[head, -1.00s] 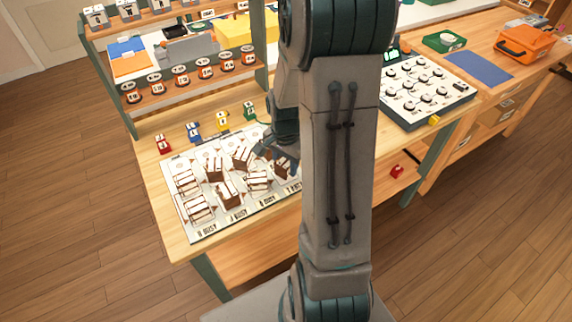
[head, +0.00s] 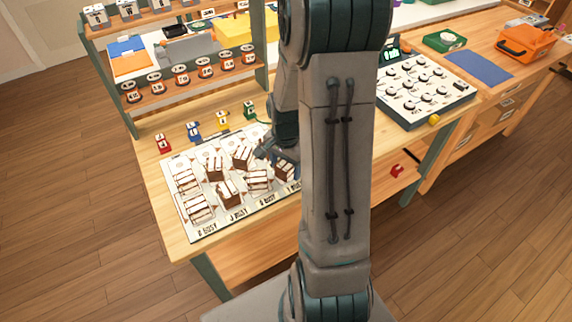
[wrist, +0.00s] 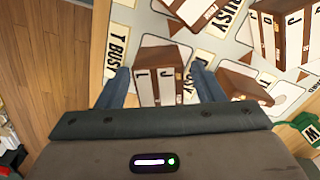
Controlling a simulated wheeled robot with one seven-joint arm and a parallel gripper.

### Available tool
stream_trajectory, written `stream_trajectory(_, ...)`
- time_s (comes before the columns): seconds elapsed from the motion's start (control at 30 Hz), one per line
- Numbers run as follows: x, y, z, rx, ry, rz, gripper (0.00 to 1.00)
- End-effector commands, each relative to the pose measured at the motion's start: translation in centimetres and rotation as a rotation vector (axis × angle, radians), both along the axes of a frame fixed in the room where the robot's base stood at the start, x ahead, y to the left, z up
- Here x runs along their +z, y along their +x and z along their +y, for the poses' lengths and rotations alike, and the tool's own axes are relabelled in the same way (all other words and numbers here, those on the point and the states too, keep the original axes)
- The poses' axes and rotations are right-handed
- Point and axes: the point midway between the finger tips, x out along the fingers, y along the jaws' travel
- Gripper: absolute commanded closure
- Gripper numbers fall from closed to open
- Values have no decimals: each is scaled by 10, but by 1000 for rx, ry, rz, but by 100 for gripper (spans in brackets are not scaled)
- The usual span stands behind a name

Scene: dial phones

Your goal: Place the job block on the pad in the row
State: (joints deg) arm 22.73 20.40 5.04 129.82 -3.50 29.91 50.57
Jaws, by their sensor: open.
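Several brown blocks with white faces and letters stand on a pale board (head: 190,232) printed with rows and "BUSY" labels. My gripper (wrist: 160,86) is open, with its two blue-grey fingers on either side of one block (wrist: 160,58). In the wrist view that block has a brown top and white lettered sides; the fingers look apart from it. In the head view my gripper (head: 277,152) is over the board's right part, with the same block (head: 285,169) just below it. I cannot tell which block is the job block. My arm hides the board's right end.
Small red, blue, yellow and green phones (head: 222,121) line the board's back edge. A shelf (head: 190,92) with several dials stands behind. A white dial panel (head: 425,90) is at the right. Other blocks (wrist: 281,35) stand close by.

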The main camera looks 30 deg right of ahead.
Motion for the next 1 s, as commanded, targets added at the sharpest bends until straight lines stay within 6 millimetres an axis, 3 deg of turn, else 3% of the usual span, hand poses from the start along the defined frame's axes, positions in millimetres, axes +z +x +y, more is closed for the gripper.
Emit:
stream_trajectory(0.17, 26, 1, 0, 0, -1, -4, 39)
stream_trajectory(0.5, 96, 1, 0, 0, -2, -5, 39)
stream_trajectory(0.77, 121, -1, 2, 12, -2, -3, 39)
stream_trajectory(0.87, 132, -6, 12, 78, -10, -20, 39)
stream_trajectory(1.0, 154, -26, 41, 295, -34, -66, 39)
